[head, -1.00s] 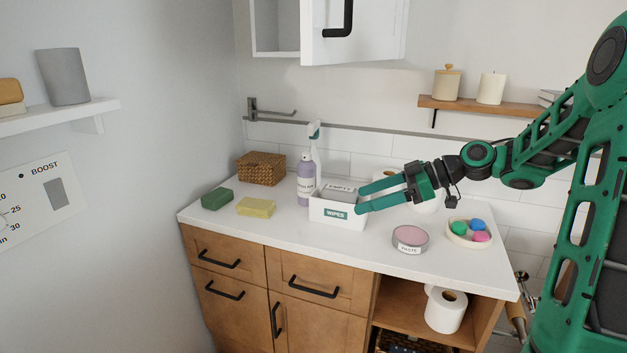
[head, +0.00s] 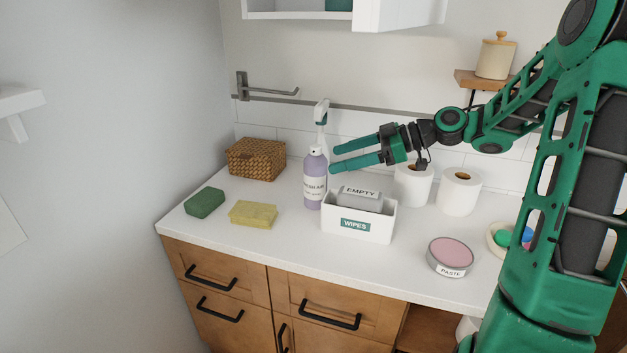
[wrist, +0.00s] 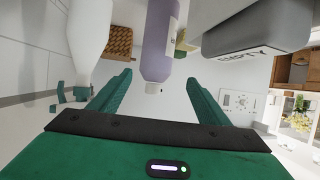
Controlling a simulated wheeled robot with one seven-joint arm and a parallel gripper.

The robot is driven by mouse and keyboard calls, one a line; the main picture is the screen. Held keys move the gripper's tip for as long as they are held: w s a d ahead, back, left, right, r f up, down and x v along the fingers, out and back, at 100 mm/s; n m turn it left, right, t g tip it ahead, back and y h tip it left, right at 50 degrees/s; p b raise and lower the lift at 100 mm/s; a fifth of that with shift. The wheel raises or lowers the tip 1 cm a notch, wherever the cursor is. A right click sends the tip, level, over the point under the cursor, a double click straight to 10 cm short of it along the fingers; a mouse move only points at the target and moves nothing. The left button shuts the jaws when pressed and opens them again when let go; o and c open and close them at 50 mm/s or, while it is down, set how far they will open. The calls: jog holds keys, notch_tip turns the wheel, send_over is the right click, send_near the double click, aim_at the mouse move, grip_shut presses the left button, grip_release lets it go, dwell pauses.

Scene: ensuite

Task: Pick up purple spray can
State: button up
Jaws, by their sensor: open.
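The purple spray can (head: 315,180) stands upright on the white counter, with a white cap and a pale label. In the wrist view the purple can (wrist: 158,45) appears upside down, ahead of the fingers and between their lines. My gripper (head: 331,158) is open and empty, its fingers pointing left at the can's upper part. In the head view the fingertips are just right of the can; I cannot tell whether they touch it. The gripper's two green fingers (wrist: 158,95) show spread apart in the wrist view.
A white spray bottle (head: 321,125) stands close behind the can. A white wipes box (head: 375,227) holding a grey "EMPTY" block (head: 360,200) is close on its right. A wicker basket (head: 256,159), yellow sponge (head: 253,214) and green sponge (head: 204,203) lie left. Paper rolls (head: 460,192) stand right.

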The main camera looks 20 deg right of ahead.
aim_at(317, 163)
jog(key=shift+w+d+x, duration=0.1)
jog(key=shift+w+x, duration=0.05)
jog(key=shift+x, duration=1.15)
jog(key=shift+w+d+x, duration=0.1)
jog(key=shift+w+x, duration=0.05)
jog(key=shift+x, duration=1.1)
jog(key=shift+w+d+x, duration=0.1)
jog(key=shift+w+x, duration=0.05)
jog(key=shift+x, duration=1.15)
jog(key=c, duration=1.6)
jog(key=shift+c, duration=0.2)
